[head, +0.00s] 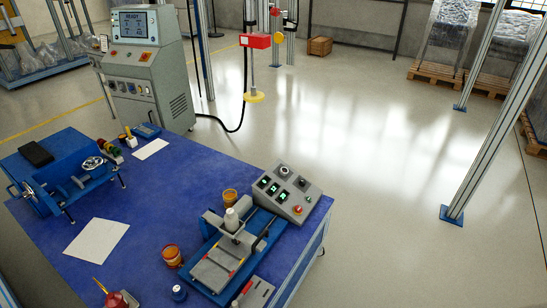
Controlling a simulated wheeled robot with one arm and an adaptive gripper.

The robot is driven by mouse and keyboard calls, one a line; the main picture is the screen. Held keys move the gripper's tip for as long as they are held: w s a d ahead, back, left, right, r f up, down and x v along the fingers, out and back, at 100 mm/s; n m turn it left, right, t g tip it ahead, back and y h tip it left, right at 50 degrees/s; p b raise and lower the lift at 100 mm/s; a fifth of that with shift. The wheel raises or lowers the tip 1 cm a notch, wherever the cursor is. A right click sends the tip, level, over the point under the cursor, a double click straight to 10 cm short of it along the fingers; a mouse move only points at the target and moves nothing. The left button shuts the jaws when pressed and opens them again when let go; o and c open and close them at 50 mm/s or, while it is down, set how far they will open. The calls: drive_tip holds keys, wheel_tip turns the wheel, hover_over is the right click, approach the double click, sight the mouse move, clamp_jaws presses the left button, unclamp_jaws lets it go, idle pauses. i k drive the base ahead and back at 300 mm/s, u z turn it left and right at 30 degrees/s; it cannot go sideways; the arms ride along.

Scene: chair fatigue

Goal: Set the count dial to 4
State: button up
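A grey control cabinet (172,62) stands on the floor behind the blue table, at the upper left. Its screen (135,24) reads READY, with small lines under it too small to read. Orange buttons (145,57) sit below the screen. A row of small dark knobs (121,86) is lower on the front. A grey sloped console (312,197) with dark knobs and green displays is at the table's right end. I cannot tell which knob is the count dial, nor its setting. My gripper is not in view.
The blue table (185,185) fills the lower left. It carries a blue clamp device (75,182), white papers (97,247), orange jars (172,256) and a slide apparatus (215,266). A red-and-yellow fixture (256,41) hangs beyond it. Open floor (400,190) lies right, with metal posts.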

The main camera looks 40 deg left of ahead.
sight(284, 171)
drive_tip(key=u, duration=0.75)
drive_tip(key=i, duration=1.2)
drive_tip(key=u, duration=1.6)
drive_tip(key=i, duration=0.45)
drive_tip(key=u, duration=0.4)
